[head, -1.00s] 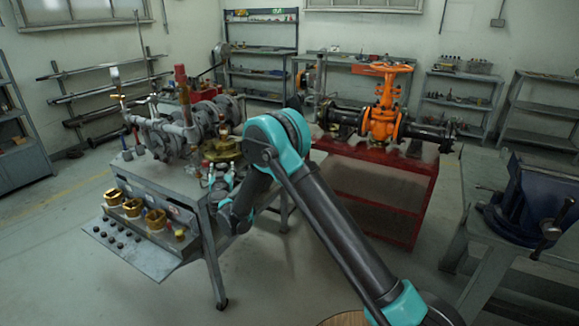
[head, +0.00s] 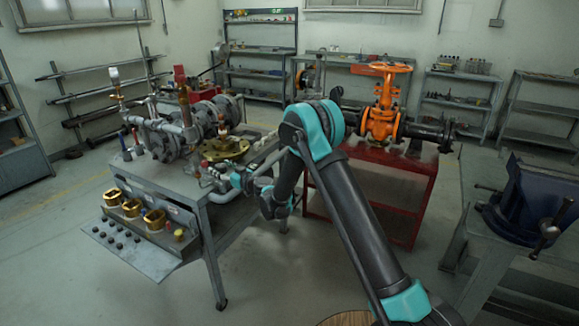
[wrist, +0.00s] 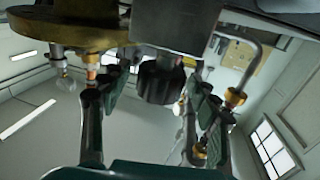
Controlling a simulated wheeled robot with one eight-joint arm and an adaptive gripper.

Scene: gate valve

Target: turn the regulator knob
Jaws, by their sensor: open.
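In the wrist view a dark ribbed knob (wrist: 160,80), which looks like the regulator knob, hangs below a dark grey block (wrist: 175,25). My gripper (wrist: 153,100) is open, with one finger on each side of the knob and visible gaps between. Whether the fingertips reach fully around it in depth, I cannot tell. In the head view my gripper (head: 238,180) is at the right edge of the grey workbench (head: 160,180), close to the brass flange (head: 226,149). The knob is too small or hidden to make out there.
A brass disc (wrist: 55,30) and pipe fittings (wrist: 235,97) sit close around the fingers in the wrist view. Pipework (head: 175,135) crowds the bench. A red stand with an orange valve (head: 382,125) is behind my arm; a blue vise (head: 530,200) is at right.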

